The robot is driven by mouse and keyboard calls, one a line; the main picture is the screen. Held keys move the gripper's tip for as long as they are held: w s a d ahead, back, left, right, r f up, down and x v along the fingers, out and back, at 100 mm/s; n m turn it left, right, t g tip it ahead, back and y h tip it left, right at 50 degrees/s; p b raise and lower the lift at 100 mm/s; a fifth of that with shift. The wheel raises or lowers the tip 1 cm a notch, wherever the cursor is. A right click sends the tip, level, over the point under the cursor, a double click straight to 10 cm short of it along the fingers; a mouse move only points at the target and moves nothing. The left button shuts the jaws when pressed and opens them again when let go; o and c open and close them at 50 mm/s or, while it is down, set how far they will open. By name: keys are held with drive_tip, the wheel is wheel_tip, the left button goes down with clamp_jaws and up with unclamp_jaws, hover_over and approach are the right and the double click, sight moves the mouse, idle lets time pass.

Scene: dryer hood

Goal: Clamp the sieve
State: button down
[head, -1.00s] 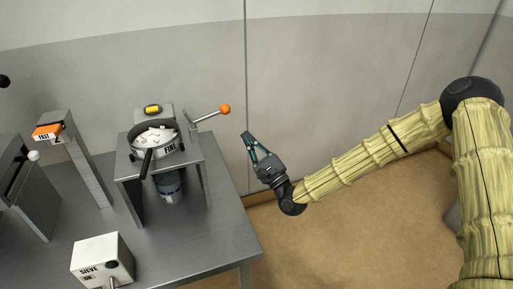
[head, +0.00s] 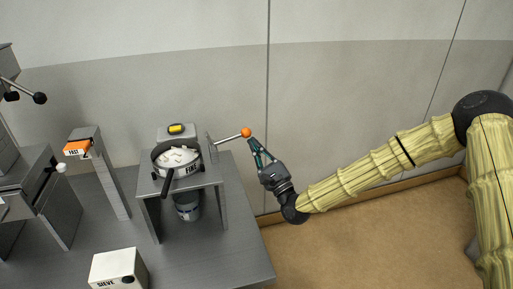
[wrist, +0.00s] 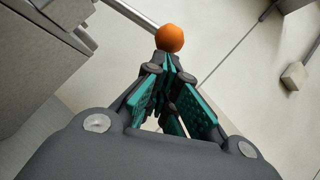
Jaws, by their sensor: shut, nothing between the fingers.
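The sieve (head: 182,172) is a round dark pan labelled FINE with white pieces in it. It sits on a grey metal stand (head: 206,178), its dark handle pointing toward the front. A lever (head: 229,139) with an orange ball knob (head: 246,132) sticks out from the stand's right side. My gripper (head: 253,143) is shut and empty, its fingertips right by the knob. In the wrist view, the orange knob (wrist: 169,38) shows just beyond the closed fingertips (wrist: 169,62). I cannot tell whether they touch.
A grey container (head: 187,207) stands under the stand. A post with an orange FAST block (head: 77,147) and a machine with a white knob (head: 61,168) are to the left. A white SIEVE box (head: 117,268) is at the front. Floor right of the table is clear.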

drive_tip(key=shift+r, duration=0.1)
drive_tip(key=shift+d+r+n+g, duration=0.1)
drive_tip(key=shift+r+n+g, duration=0.3)
drive_tip(key=shift+n, duration=0.2)
